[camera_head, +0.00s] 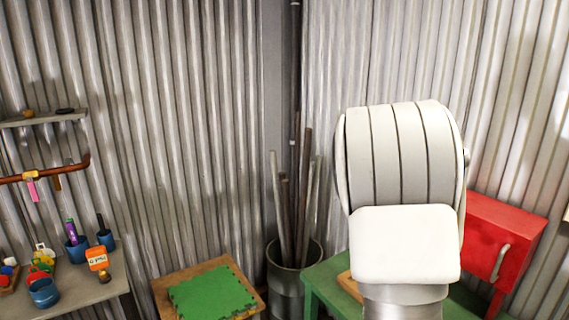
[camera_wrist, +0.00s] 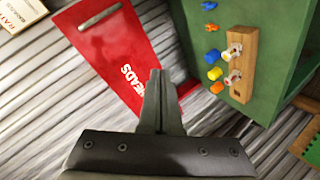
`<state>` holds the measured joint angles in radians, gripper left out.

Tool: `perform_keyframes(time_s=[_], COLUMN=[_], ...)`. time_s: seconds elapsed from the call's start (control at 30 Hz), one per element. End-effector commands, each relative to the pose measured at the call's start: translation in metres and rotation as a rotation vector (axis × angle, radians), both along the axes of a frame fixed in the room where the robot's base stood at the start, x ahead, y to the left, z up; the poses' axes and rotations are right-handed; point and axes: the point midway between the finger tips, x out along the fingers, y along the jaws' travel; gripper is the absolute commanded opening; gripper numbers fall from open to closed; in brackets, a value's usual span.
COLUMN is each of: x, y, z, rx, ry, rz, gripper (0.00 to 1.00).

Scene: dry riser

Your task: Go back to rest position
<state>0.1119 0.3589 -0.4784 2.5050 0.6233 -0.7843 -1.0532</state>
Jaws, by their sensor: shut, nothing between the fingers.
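My gripper (camera_wrist: 158,75) shows in the wrist view with its two dark fingers pressed together and nothing between them. Behind its fingertips is a red box (camera_wrist: 108,55) with white lettering that reads "HEADS". The fingers overlap part of the box in the picture; I cannot tell how far apart they are. In the head view my gripper is hidden, and my white arm fills the right of centre. The red box (camera_head: 497,250), with a grey handle, shows to the right of my arm.
A green table (camera_head: 325,280) is partly behind my arm; the wrist view shows its top (camera_wrist: 195,40) bearing a wooden block (camera_wrist: 243,65) with coloured pieces. A stool (camera_head: 185,290) has a green mat. A bin (camera_head: 287,290) holds long pipes. A workbench (camera_head: 100,290) with cups is left.

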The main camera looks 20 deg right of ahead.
Motion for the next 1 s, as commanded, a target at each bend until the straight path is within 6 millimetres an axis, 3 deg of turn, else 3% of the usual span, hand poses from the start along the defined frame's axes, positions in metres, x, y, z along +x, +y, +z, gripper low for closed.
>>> perform_keyframes(time_s=[0.03, 0.2, 0.3, 0.43, 0.57, 0.7, 0.83, 1.0], x=[0.016, 0.053, 0.063, 0.061, 0.044, 0.010, -0.030, -0.076], y=[0.019, 0.093, 0.138, 0.196, 0.248, 0.291, 0.318, 0.332], z=[0.006, 0.024, 0.040, 0.064, 0.087, 0.109, 0.125, 0.135], rx=[0.085, 0.368, 0.516, 0.681, 0.808, 0.900, 0.936, 0.936], ry=[-0.060, -0.180, -0.211, -0.211, -0.171, -0.098, -0.017, 0.060], rz=[0.041, 0.174, 0.248, 0.332, 0.398, 0.435, 0.435, 0.392], gripper=[0.00, 0.00, 0.00, 0.00, 0.00, 0.00, 0.00, 0.00])
